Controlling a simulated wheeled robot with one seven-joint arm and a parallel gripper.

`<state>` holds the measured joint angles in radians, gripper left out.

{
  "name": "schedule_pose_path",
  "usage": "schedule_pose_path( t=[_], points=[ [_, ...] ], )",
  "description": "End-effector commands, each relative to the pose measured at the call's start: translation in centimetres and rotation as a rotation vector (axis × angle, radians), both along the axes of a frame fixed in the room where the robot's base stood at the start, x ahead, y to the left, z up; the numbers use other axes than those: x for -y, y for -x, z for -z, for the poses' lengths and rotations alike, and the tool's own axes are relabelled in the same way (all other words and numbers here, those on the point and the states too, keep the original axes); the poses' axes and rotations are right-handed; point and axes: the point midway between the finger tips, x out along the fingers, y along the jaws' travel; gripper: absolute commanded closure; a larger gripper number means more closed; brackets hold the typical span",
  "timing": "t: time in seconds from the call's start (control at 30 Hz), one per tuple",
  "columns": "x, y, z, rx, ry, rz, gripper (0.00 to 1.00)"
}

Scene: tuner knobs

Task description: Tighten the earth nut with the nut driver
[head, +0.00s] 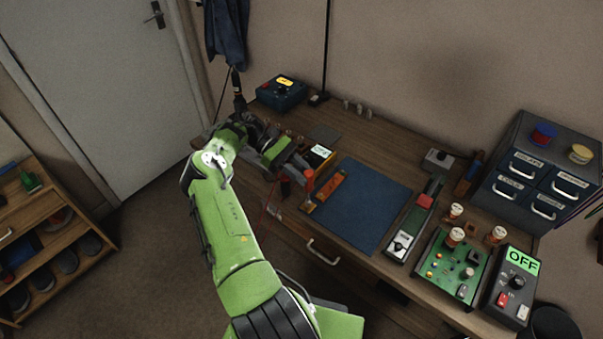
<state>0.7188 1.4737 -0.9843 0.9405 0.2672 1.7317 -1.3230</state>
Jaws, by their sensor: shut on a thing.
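My green arm reaches over the left part of the workbench, and my gripper (302,168) is above the bench's front left area. It is shut on a slim tool with a red-orange handle (309,181), which looks like the nut driver. The tool points down near the front edge; its tip is too small to make out. I cannot pick out the earth nut; it is too small or hidden by my arm.
A blue box (281,92) with a yellow display stands at the back left. A green circuit board (452,266), a box reading OFF (512,286) and a drawer cabinet (538,172) occupy the right.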

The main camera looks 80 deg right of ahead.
Motion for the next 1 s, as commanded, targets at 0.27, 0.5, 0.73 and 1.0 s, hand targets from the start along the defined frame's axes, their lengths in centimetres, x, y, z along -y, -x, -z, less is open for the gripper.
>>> schedule_pose_path(
  t=[0.27, 0.5, 0.73, 1.0],
  points=[
    [-0.1, -0.1, -0.2, 0.003, -0.016, -0.006, 1.00],
    [-0.1, -0.1, -2.3, 0.004, -0.008, -0.004, 1.00],
    [-0.1, 0.0, -3.9, 0.003, -0.006, -0.003, 1.00],
    [-0.1, 0.0, -3.9, 0.002, -0.004, -0.002, 1.00]
  ],
)
